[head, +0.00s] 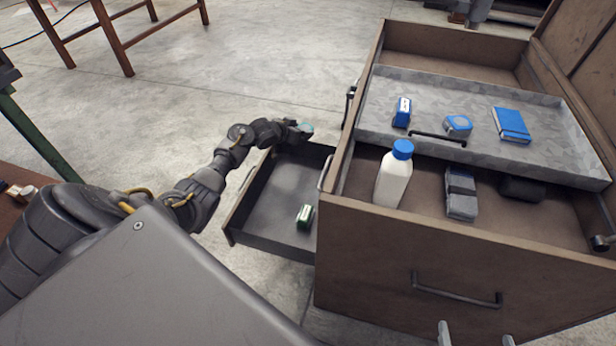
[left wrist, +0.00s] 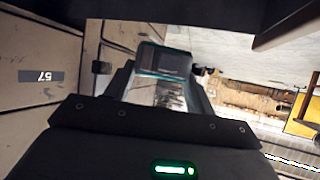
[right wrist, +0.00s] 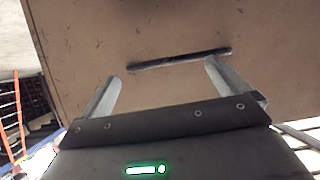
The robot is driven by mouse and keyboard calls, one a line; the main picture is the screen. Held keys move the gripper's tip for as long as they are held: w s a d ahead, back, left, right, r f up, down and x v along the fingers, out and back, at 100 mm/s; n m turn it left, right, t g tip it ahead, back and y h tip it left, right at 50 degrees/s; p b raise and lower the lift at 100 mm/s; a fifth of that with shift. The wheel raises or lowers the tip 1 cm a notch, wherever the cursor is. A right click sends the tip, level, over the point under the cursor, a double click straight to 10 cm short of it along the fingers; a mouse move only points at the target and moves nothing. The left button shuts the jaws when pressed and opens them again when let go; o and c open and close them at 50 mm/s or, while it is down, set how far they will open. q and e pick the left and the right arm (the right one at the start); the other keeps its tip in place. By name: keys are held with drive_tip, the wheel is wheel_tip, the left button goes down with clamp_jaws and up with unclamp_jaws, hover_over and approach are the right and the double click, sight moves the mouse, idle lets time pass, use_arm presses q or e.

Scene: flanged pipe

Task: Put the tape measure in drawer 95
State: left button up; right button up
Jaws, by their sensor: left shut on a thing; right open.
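My left gripper (head: 300,130) is beyond the far end of the open lower drawer (head: 240,235), near the cabinet's side. It is shut on a small teal and dark block, which looks like the tape measure (head: 307,127). In the left wrist view the tape measure (left wrist: 165,68) sits between the fingertips. A label (left wrist: 41,76) on a front there is turned over and seems to read 57; I see no 95. My right gripper (head: 477,335) is open and empty, low in front of the cabinet. In the right wrist view its fingers (right wrist: 163,80) face a brown front with a dark handle (right wrist: 180,58).
A green and white box (head: 305,217) lies in the lower drawer. The open top drawer holds a white bottle (head: 393,178) with a blue cap and grey blocks (head: 461,192). A grey tray (head: 385,95) above it carries several blue things. Open floor (head: 260,75) lies beyond.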

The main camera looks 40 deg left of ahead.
use_arm(q)
drive_tip(key=s+d+f, duration=0.3)
drive_tip(key=s+d, duration=0.2)
drive_tip(key=b, duration=0.1)
hover_over(304, 188)
drive_tip(key=f, duration=0.3)
drive_tip(key=a+f, duration=0.1)
drive_tip(key=f, duration=0.1)
drive_tip(key=shift+w, duration=0.4)
drive_tip(key=shift+s+d+f, duration=0.15)
drive_tip(key=shift+d+f, duration=0.1)
use_arm(e)
drive_tip(key=a+r, duration=0.1)
drive_tip(key=r+t+y, duration=0.1)
drive_tip(key=a+r+t+y, duration=0.1)
drive_tip(key=shift+w+a+r+n, duration=0.3)
drive_tip(key=shift+w+r+n, duration=0.05)
drive_tip(key=shift+w+n, duration=0.05)
use_arm(q)
drive_tip(key=f, duration=0.1)
drive_tip(key=f+b, duration=0.2)
drive_tip(key=shift+s+d+f, duration=0.2)
drive_tip(key=shift+s+f, duration=0.05)
drive_tip(key=shift+f, duration=0.15)
use_arm(e)
drive_tip(key=s+a+r+n+t+y, duration=0.1)
drive_tip(key=a+r+t+y, duration=0.2)
drive_tip(key=r, duration=0.3)
drive_tip(key=shift+y, duration=0.4)
